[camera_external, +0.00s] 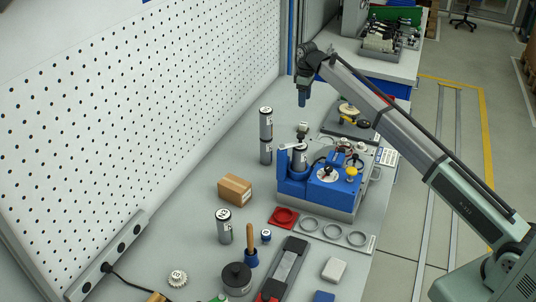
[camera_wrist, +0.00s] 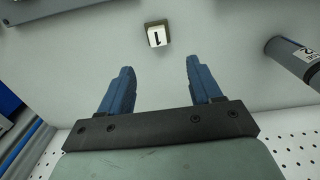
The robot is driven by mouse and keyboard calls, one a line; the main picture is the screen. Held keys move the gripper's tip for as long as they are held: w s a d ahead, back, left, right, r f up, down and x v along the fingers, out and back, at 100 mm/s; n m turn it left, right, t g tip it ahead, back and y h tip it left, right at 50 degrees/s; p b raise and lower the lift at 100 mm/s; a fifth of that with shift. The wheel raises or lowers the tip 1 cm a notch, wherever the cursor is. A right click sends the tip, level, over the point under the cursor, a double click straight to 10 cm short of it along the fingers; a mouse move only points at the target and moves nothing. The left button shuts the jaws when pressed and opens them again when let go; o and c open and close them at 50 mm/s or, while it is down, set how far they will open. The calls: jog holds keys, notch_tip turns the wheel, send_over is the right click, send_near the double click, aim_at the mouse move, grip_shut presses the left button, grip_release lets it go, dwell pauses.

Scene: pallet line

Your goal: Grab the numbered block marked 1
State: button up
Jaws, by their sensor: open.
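The numbered block (camera_wrist: 157,35) marked 1 is a small cube with a white top and an olive-brown side. In the wrist view it lies on the grey table beyond my fingertips, roughly in line with the gap between them. What looks like the same block (camera_external: 303,130) stands in the external view behind the blue machine, below my gripper (camera_external: 303,97). My gripper (camera_wrist: 158,69) has its two blue fingers spread apart with nothing between them. It is above the table and apart from the block.
A grey cylinder (camera_external: 266,124) stands left of the block, also at the right edge of the wrist view (camera_wrist: 292,58). The blue machine (camera_external: 320,190) is in front of the block. A dark plate with parts (camera_external: 350,126) is to its right. A perforated wall (camera_external: 150,110) lines the left side.

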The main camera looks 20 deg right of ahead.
aim_at(303, 123)
jog(key=f, duration=1.3)
jog(key=shift+w+d+f, duration=0.1)
jog(key=shift+d+f, duration=0.1)
jog(key=shift+f, duration=0.1)
jog(key=c, duration=0.9)
